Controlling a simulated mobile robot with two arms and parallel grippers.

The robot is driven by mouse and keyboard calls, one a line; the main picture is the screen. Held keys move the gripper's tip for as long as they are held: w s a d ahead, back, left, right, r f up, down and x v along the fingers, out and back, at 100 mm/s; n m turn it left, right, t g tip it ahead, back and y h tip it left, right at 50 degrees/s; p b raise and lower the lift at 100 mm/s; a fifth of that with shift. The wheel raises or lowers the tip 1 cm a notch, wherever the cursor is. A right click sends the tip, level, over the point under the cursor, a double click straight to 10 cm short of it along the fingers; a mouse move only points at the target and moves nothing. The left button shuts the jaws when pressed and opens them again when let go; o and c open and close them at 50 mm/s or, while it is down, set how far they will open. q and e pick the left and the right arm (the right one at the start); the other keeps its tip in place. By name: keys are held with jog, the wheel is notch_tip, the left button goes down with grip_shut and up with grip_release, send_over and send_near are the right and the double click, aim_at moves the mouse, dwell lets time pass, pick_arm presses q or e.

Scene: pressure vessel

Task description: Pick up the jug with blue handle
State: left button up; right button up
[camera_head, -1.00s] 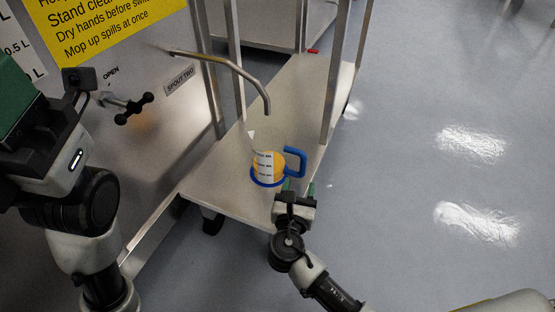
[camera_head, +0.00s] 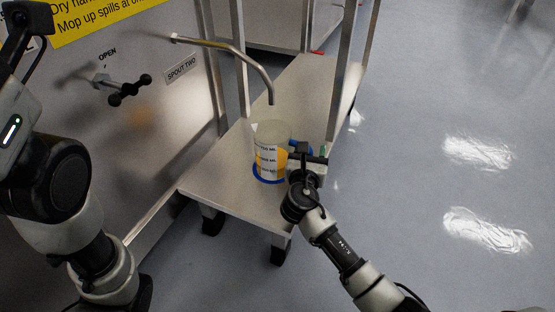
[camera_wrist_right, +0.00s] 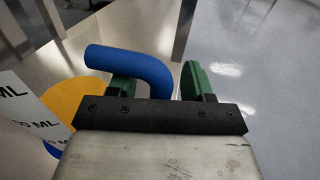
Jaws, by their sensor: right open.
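The jug (camera_head: 270,146) stands upright on the steel shelf under the spout. It is clear, with a white label, a yellow-orange patch and a blue base. Its blue handle (camera_wrist_right: 135,63) lies between the two green fingers of my right gripper (camera_wrist_right: 160,82) in the right wrist view. The fingers are open, one on each side of the handle, with a gap before the right finger. In the head view my right gripper (camera_head: 310,152) is at the jug's right side and hides most of the handle. My left arm is at the left edge; its gripper fingers are out of frame.
The bent spout (camera_head: 240,62) hangs above and behind the jug. A black valve handle (camera_head: 130,90) sticks out of the tank wall at left. Open floor lies to the right.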

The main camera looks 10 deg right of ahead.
jog(key=shift+c, duration=0.5)
grip_shut()
jog(key=shift+r, duration=0.1)
